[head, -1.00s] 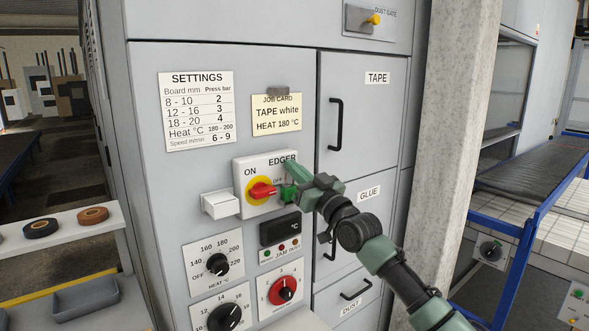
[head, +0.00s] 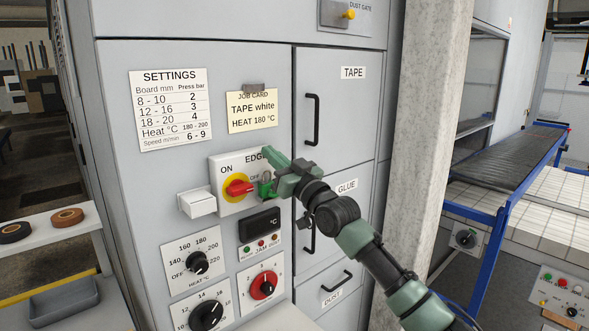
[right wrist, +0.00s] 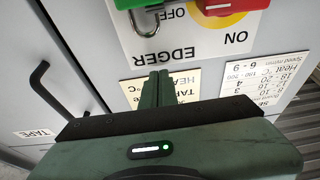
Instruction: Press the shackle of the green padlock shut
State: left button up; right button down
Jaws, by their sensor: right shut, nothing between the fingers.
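The green padlock (head: 266,189) hangs at the right side of the EDGER switch plate, just right of the red switch handle (head: 239,187) on its yellow disc. In the right wrist view the green padlock body (right wrist: 140,4) is cut off by the top edge. Its grey shackle (right wrist: 153,30) shows as a loop; I cannot tell whether it is fully seated. My right gripper (head: 270,156) is shut and empty, with its fingertips just above the padlock. In the right wrist view its fingers (right wrist: 157,76) sit apart from the shackle. My left gripper is out of view.
A white box (head: 197,204) juts out left of the switch plate. The job card (head: 252,112) is above it, and a dark display (head: 259,224) and knobs are below. Black door handles (head: 312,120) stick out on the right. A concrete pillar (head: 432,130) stands farther right.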

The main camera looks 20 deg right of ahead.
jog(key=b+v, duration=0.3)
jog(key=v, duration=0.7)
jog(key=shift+f, duration=0.15)
jog(key=shift+w, duration=0.1)
